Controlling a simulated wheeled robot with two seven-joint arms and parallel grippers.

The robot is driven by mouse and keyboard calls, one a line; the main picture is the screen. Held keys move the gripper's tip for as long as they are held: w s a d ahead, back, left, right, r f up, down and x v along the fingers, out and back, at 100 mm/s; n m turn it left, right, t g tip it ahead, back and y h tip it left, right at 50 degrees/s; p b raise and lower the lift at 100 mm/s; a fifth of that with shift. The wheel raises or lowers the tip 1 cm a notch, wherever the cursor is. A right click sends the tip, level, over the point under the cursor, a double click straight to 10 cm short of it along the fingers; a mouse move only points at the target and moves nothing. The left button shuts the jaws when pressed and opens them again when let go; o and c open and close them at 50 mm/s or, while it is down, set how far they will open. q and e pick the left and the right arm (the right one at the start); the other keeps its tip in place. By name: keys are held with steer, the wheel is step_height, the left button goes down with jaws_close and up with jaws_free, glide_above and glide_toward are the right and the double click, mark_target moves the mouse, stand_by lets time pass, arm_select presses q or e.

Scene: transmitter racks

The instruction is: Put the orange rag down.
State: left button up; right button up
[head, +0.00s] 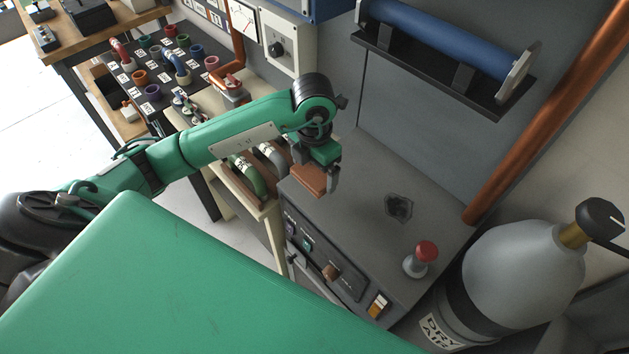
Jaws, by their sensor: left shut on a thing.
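My left gripper (324,186) reaches in from the left and points down near the left edge of the grey cabinet top (365,230). It is shut on the orange rag (308,180), which shows as a flat, folded orange-brown block between the fingers. I cannot tell whether the rag touches the cabinet top or hangs just above it. My right gripper is not in view.
A dark crumpled patch (399,207) lies on the cabinet top, with a red-knobbed post (423,257) nearer its front right. A grey gas cylinder (525,270) stands at the right. A blue roller (450,35) on a shelf overhangs the back. The cabinet's middle is clear.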

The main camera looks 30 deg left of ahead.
mark_target(314, 184)
arm_select(q)
step_height(314, 184, down, 2)
steer(key=shift+f+p, duration=0.2)
steer(key=shift+p, duration=0.1)
step_height(314, 184, down, 3)
steer(key=shift+f+p, duration=0.1)
steer(key=shift+p, duration=0.45)
steer(key=shift+f, duration=0.1)
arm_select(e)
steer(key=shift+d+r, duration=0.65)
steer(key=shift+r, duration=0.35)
arm_select(q)
steer(key=shift+f+b, duration=0.15)
steer(key=shift+b, duration=0.15)
steer(key=o, duration=0.6)
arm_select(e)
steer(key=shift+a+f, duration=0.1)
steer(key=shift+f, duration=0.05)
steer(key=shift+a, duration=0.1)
